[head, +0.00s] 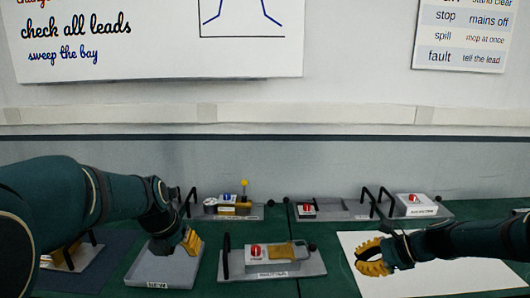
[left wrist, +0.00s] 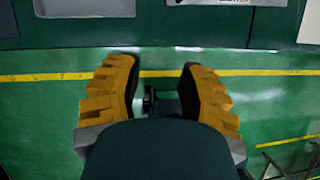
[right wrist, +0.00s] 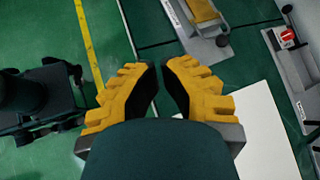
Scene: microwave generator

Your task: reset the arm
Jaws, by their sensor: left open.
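My left gripper (head: 188,242) is over the far right part of a shallow grey tray (head: 150,271) in the head view. Its yellow ridged fingers are spread wide in the left wrist view (left wrist: 160,80), with nothing between them. My right gripper (head: 372,258) is above a white sheet (head: 440,279) at the right. Its fingers, in the right wrist view (right wrist: 162,80), stand apart with a narrower empty gap. Both arms reach in from the sides over the green bench.
A grey plate with a red-knobbed box (head: 256,252) and a yellow block (head: 282,250) sits between the grippers. Behind are a plate with a yellow-topped lever (head: 244,190), a small red-knobbed box (head: 307,210) and a larger one (head: 416,204). Black handles stand up from several plates.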

